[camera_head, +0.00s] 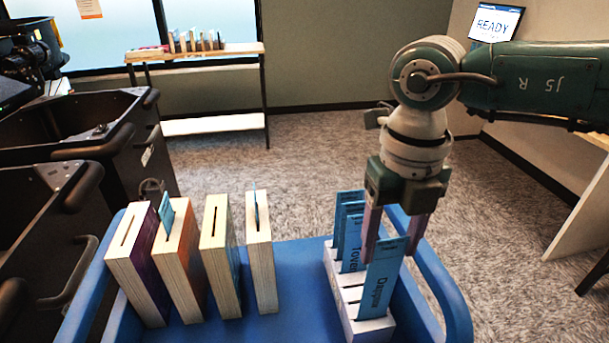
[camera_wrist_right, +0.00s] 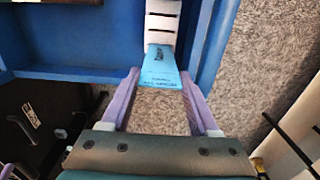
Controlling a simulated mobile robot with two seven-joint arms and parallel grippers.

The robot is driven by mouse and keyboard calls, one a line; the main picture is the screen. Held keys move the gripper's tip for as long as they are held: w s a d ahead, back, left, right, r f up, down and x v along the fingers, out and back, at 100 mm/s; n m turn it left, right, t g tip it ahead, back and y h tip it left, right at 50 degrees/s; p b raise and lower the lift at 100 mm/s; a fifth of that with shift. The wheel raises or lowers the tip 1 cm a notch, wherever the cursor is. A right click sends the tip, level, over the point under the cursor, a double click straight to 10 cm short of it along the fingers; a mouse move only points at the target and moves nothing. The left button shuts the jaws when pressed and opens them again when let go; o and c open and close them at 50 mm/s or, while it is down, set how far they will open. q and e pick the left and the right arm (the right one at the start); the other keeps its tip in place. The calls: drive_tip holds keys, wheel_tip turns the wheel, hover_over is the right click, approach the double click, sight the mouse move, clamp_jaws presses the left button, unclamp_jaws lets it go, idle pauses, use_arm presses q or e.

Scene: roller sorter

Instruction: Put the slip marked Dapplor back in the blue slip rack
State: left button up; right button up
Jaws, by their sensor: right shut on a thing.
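The slip marked Dapplor (camera_head: 381,283) is blue and stands slightly tilted at the front of the slip rack. My right gripper (camera_head: 388,233) is shut on its upper end; the slip also shows between the fingers in the right wrist view (camera_wrist_right: 163,66). The slip rack (camera_head: 350,295) looks pale, with dark slots, and stands on a blue cart top. The Dapplor slip's lower end meets the front of the rack; I cannot tell how deep it sits in a slot. Other blue slips (camera_head: 350,232), one marked Tove..., stand in the rear slots. My left gripper is not in view.
Several slotted wooden blocks (camera_head: 262,270) stand on the left of the blue cart (camera_head: 300,265), two with blue slips in them. The cart's raised right rail (camera_head: 447,290) is close to the rack. Black bins (camera_head: 105,130) stand at left. A shelf (camera_head: 210,125) stands behind.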

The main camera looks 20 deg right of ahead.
drive_tip(key=shift+f, duration=0.3)
idle(0.4)
drive_tip(key=shift+f+b, duration=1.35)
drive_tip(key=o, duration=1.1)
wheel_tip(320, 180, up, 10)
drive_tip(key=shift+r, duration=0.1)
